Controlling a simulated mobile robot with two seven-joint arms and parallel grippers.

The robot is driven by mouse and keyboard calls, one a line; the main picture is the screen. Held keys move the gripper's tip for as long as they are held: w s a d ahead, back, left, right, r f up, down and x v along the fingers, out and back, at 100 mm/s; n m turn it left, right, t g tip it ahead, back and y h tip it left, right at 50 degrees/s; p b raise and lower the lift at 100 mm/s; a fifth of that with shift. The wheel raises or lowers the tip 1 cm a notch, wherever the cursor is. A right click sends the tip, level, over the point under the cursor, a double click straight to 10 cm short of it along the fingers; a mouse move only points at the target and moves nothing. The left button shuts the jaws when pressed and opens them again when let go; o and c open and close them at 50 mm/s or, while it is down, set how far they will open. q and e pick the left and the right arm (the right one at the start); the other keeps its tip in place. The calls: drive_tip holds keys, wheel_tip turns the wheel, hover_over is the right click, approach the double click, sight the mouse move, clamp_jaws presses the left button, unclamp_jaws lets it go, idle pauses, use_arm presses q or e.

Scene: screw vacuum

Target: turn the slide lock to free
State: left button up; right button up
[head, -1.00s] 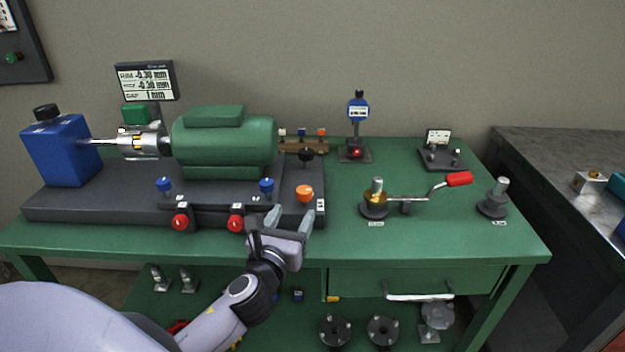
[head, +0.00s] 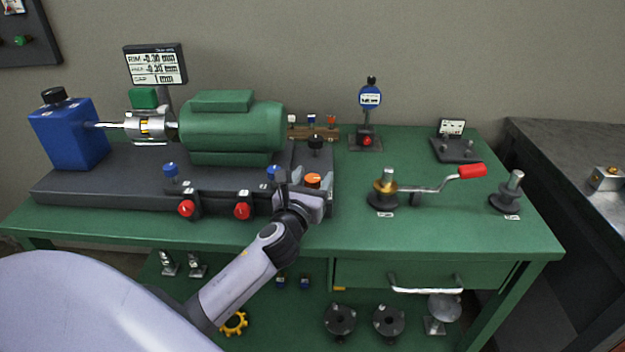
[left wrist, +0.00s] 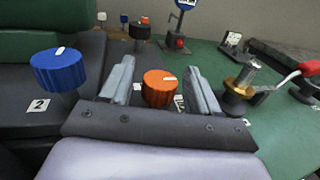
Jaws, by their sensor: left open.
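An orange knob (head: 312,180) with a pale mark on its top stands at the right end of the dark machine base (head: 110,195). I cannot tell for sure that this knob is the slide lock. My left gripper (head: 304,190) is open at the knob, partly hiding it in the head view. In the left wrist view the orange knob (left wrist: 160,88) sits between the two spread grey fingers, with a gap on each side. A white label beside it is partly hidden. My right gripper is not in view.
A blue knob (left wrist: 59,70) marked 2 stands left of the fingers, and a black knob (left wrist: 139,29) stands behind. Red knobs (head: 242,211) line the base's front. A crank with a red handle (head: 472,171) is on the green table to the right.

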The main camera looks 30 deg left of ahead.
use_arm(q)
drive_tip(key=c, duration=0.9)
drive_tip(key=shift+c, duration=0.2)
